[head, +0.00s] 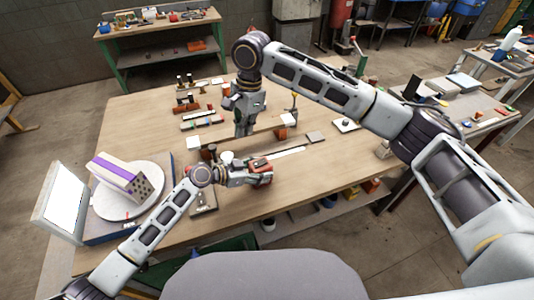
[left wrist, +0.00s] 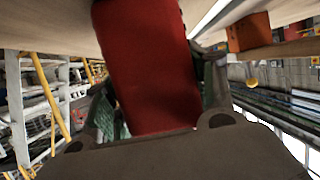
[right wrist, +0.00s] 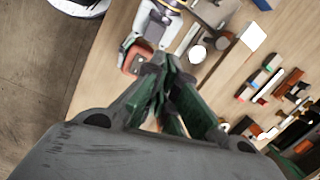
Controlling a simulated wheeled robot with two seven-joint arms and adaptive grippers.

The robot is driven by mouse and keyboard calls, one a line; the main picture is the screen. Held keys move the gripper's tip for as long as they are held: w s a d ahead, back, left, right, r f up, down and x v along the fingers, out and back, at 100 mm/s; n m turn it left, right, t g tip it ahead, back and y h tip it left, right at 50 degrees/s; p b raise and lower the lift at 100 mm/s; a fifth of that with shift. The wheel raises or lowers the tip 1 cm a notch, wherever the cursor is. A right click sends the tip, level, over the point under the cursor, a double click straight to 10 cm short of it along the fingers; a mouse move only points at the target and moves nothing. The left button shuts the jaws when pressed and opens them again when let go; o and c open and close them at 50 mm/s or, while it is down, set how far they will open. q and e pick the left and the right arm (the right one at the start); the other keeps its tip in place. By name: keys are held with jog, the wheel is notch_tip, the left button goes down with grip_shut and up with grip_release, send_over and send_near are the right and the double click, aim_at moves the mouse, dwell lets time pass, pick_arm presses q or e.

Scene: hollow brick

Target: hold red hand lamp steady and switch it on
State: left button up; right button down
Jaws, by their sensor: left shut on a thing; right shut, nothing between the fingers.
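The red hand lamp (head: 263,167) is near the front middle of the wooden table. My left gripper (head: 254,173) is shut on it from the left. In the left wrist view the lamp's red body (left wrist: 150,70) fills the space between the fingers. In the right wrist view a red end of the lamp (right wrist: 136,58) shows beside my left gripper. My right gripper (head: 242,133) points down above the table behind the lamp. Its fingers (right wrist: 172,75) are shut with nothing between them, apart from the lamp. The lamp's switch is too small to make out.
A hollow brick (head: 120,176) stands on a white round turntable (head: 140,205) at the left, beside a white panel (head: 62,203). Small blocks and tools lie at the back of the table. The front right of the table (head: 340,165) is clear.

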jog(key=r+m+h, duration=0.1)
jog(key=m+h, duration=0.1)
jog(key=h, duration=0.1)
send_over(260, 163)
jog(key=d, duration=0.1)
jog(key=shift+w+t, duration=0.35)
jog(key=shift+t, duration=0.05)
jog(key=shift+f, duration=0.2)
jog(key=shift+w+d+f, duration=0.1)
jog(key=shift+d+f, duration=0.15)
jog(key=shift+f, duration=2)
jog(key=shift+w+d+f, duration=0.15)
jog(key=shift+d+f, duration=0.1)
jog(key=shift+f, duration=2)
jog(key=shift+w+d+f, duration=0.1)
jog(key=shift+d+f, duration=0.15)
jog(key=shift+f, duration=2)
jog(key=shift+f, duration=0.1)
